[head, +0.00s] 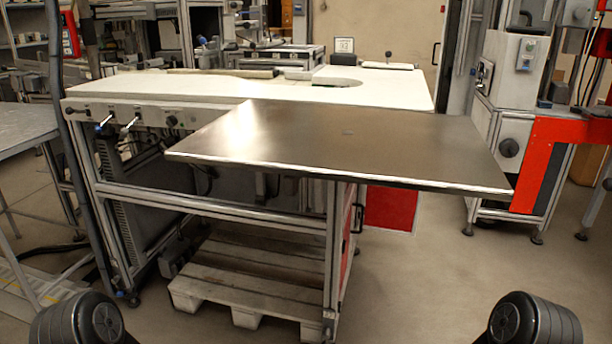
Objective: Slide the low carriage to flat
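I cannot make out a low carriage or any tape reel in the head view. A dark brown metal tabletop (340,145) with a bright front edge lies flat in the middle and looks bare except for a small faint mark near its centre. Neither of my grippers is in view. Only dark rounded parts, which look like my own arms, show at the bottom left and bottom right corners.
A white bench top (150,88) adjoins the brown top behind and to the left. A wooden pallet (250,280) lies on the floor beneath. A grey table (22,124) stands at left, a machine with a red panel (545,150) at right. Floor at front right is clear.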

